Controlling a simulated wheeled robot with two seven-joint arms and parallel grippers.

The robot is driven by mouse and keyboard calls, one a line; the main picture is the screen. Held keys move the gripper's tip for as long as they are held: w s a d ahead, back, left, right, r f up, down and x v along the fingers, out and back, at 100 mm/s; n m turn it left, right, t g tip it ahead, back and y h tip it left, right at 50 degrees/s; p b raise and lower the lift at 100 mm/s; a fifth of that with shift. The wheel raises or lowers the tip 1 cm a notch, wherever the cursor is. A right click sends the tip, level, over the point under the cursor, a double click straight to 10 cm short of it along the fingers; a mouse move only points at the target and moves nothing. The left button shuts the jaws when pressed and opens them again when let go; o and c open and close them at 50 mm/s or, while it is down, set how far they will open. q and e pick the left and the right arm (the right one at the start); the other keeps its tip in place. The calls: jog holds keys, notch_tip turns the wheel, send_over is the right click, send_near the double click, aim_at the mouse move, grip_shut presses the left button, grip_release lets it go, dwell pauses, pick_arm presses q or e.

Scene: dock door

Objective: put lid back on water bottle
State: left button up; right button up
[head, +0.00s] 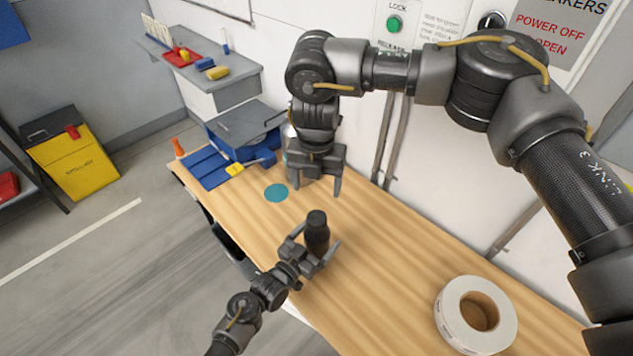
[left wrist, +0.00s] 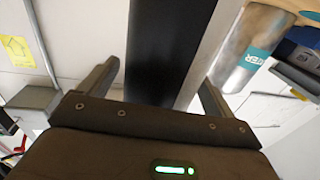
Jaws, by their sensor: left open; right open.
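A silver water bottle with a teal band (left wrist: 254,52) shows at the upper right of the left wrist view. In the head view it stands at the table's back edge, mostly hidden behind my right gripper (head: 320,178), which is open and points down beside it. A dark upright cylinder with a narrower top (head: 316,232) stands on the table. My left gripper (head: 318,256) is open with its fingers on either side of it; contact cannot be told. A flat teal disc (head: 276,193) lies left of the bottle.
A white roll of labels (head: 476,314) lies at the table's front right. Blue trays (head: 205,168), a yellow item (head: 236,169) and a small orange cone (head: 179,147) are at the far left end. The wooden table (head: 390,265) is clear between the dark cylinder and the roll.

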pick_arm(q)
jog(key=b+v, duration=0.2)
jog(key=v, duration=0.8)
jog(key=shift+s+a, duration=0.25)
jog(key=shift+s, duration=0.1)
